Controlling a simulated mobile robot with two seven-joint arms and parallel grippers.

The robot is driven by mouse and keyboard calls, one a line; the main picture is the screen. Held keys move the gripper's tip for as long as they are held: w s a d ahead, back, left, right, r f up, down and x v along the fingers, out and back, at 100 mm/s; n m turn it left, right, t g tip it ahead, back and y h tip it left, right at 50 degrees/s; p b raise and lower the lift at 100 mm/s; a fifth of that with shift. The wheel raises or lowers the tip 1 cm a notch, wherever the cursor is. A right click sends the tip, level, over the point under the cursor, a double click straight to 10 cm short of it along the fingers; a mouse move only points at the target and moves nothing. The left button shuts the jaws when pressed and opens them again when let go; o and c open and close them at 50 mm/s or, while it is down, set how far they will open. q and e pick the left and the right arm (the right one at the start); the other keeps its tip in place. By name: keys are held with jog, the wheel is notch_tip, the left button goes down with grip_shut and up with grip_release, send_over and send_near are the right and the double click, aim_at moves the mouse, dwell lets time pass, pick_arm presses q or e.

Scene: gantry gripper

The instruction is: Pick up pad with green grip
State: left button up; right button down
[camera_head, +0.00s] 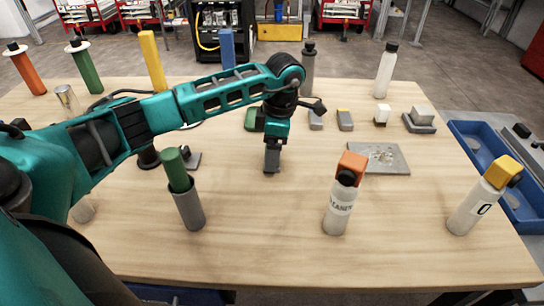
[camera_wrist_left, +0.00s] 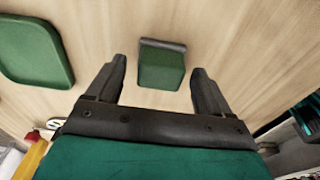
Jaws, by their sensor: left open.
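My left gripper (camera_head: 272,165) points down over the middle of the table in the head view. In the left wrist view my left gripper (camera_wrist_left: 159,68) is open, one finger on each side of the picture's middle. The pad with green grip (camera_wrist_left: 162,68) shows there between the fingertips, a green block with a dark grey edge at its top. Neither finger visibly touches it; the depth between them is hard to judge. In the head view my gripper hides the pad. My right gripper is in neither view.
A green tray-like piece (camera_wrist_left: 35,50) lies left of the pad in the wrist view. On the table (camera_head: 270,250) stand a grey holder with a green cylinder (camera_head: 188,205), an orange-topped bottle (camera_head: 340,208) and a yellow-topped bottle (camera_head: 475,208). A grey plate (camera_head: 380,160) lies to the right.

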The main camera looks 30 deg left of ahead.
pick_arm(q)
jog(key=shift+f, duration=0.6)
jog(key=c, duration=1)
